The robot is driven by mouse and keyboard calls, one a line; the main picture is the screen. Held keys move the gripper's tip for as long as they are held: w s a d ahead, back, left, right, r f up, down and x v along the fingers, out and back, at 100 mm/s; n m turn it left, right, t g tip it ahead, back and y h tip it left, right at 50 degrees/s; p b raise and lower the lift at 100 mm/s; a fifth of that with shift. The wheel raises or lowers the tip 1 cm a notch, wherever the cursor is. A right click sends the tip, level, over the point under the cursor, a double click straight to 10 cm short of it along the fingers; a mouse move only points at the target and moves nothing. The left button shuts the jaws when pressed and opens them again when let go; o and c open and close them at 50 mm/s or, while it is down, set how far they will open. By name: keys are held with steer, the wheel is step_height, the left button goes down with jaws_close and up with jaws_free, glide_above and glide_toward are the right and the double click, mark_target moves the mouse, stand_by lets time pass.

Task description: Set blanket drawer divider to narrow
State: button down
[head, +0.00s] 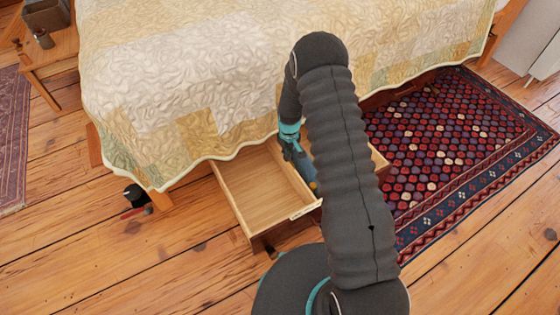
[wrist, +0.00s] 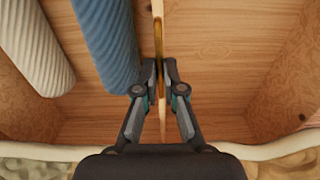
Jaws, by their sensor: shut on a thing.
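The blanket drawer (head: 246,222) is pulled out from under the bed. Its divider (wrist: 157,12) is a thin, light wooden panel with a brass-coloured strip, upright across the drawer. My gripper (wrist: 161,92) is shut on the divider, one finger on each side. In the wrist view, a blue rolled blanket (wrist: 106,35) lies just left of the divider and a cream roll (wrist: 34,45) lies further left. The compartment to the right is empty. In the head view, the empty compartment is at left, and my arm hides much of the other side.
The quilt (head: 185,75) hangs over the back of the drawer. A patterned rug (head: 450,145) lies to the right. A dark object (head: 136,197) stands on the floor by the bed leg. A bedside table (head: 50,55) is at far left. Wooden floor at front left is clear.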

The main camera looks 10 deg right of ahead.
steer(key=shift+w+d, duration=0.2)
steer(key=shift+d, duration=0.2)
steer(key=c, duration=1.3)
jaws_free()
steer(key=shift+d, duration=0.25)
steer(key=shift+a, duration=0.1)
steer(key=shift+a, duration=0.1)
step_height(320, 180, up, 12)
steer(key=shift+s, duration=0.1)
